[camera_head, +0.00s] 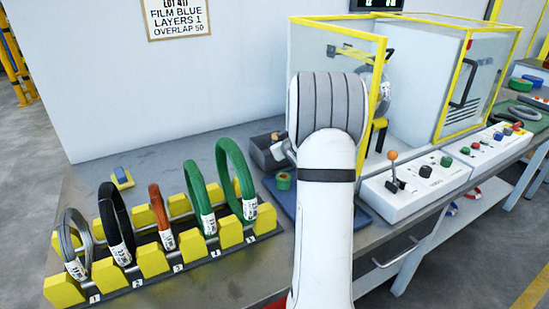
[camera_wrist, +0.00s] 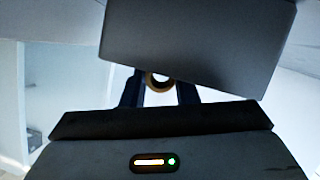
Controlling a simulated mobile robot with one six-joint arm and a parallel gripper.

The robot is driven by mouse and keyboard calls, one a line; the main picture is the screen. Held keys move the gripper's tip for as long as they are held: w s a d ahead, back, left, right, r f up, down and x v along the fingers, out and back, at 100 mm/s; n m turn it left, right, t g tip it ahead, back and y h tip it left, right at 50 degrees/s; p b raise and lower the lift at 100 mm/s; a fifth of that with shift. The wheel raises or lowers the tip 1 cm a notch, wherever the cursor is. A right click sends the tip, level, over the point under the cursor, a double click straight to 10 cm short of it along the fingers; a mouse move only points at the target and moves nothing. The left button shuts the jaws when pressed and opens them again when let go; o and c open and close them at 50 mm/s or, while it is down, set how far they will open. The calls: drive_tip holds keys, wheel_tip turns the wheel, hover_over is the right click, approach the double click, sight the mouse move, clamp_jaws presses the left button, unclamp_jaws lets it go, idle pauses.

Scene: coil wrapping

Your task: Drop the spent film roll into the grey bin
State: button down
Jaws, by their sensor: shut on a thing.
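The grey bin (camera_head: 262,158) is an open box at the back of the bench, just left of my white arm, which covers part of it. In the head view my gripper is mostly hidden behind my arm. In the wrist view my gripper (camera_wrist: 160,88) has its two dark fingers shut on a small tan ring, the core of the spent film roll (camera_wrist: 160,80). A dark grey flat-sided body (camera_wrist: 195,45) fills the upper middle of that view. I cannot tell whether it is the bin.
A rack (camera_head: 153,262) with several coils in yellow holders stands at the left. A yellow-framed clear enclosure (camera_head: 335,45) and a control box (camera_head: 415,190) are at the right.

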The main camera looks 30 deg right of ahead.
drive_tip(key=c, duration=1.1)
unclamp_jaws()
drive_tip(key=shift+o, duration=0.2)
drive_tip(key=v, duration=0.7)
drive_tip(key=shift+s+a+r+p, duration=0.15)
drive_tip(key=shift+s+p, duration=0.2)
drive_tip(key=shift+s, duration=0.1)
